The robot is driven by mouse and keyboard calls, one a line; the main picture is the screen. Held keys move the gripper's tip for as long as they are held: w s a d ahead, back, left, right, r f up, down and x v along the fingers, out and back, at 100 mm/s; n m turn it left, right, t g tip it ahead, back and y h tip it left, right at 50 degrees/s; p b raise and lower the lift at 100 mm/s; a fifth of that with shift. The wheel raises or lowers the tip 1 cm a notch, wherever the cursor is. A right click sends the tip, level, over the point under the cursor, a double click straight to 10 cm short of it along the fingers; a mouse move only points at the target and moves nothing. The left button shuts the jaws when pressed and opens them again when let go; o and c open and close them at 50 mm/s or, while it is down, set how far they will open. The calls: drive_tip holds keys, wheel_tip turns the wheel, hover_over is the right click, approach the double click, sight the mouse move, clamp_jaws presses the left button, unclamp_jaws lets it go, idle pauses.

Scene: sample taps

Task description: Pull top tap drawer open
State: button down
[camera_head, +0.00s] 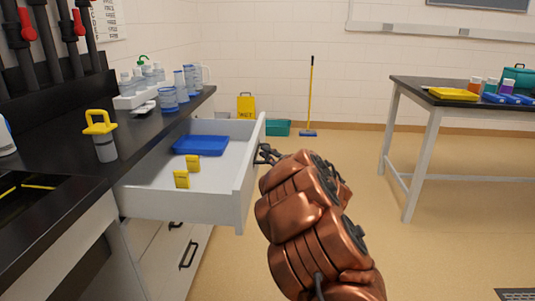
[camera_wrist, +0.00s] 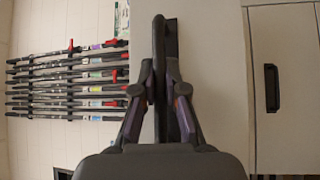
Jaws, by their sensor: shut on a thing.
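The top drawer (camera_head: 185,207) is pulled out from under the black counter. Its grey front panel (camera_head: 250,170) faces right in the head view and fills much of the wrist view (camera_wrist: 215,70). My gripper (camera_head: 265,154) is at the outer face of this panel. In the wrist view my gripper (camera_wrist: 160,85) is shut on the dark drawer handle (camera_wrist: 158,35), with a finger on each side of it. My copper-coloured arm hides part of the floor. Inside the drawer are a blue tray (camera_head: 201,145) and two small yellow items (camera_head: 182,179).
A closed lower drawer has a black handle (camera_head: 188,254). A yellow-topped bottle (camera_head: 102,135) and several containers stand on the counter (camera_head: 60,160). A table (camera_head: 437,101) stands at right. A broom (camera_head: 310,95) and a yellow sign (camera_head: 246,105) are at the back. The middle floor is clear.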

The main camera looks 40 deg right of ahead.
drive_tip(key=c, duration=1.2)
unclamp_jaws()
drive_tip(key=s+f, duration=0.1)
drive_tip(key=s, duration=1.1)
drive_tip(key=shift+d+f, duration=0.3)
drive_tip(key=shift+d, duration=0.1)
drive_tip(key=shift+w+r, duration=0.1)
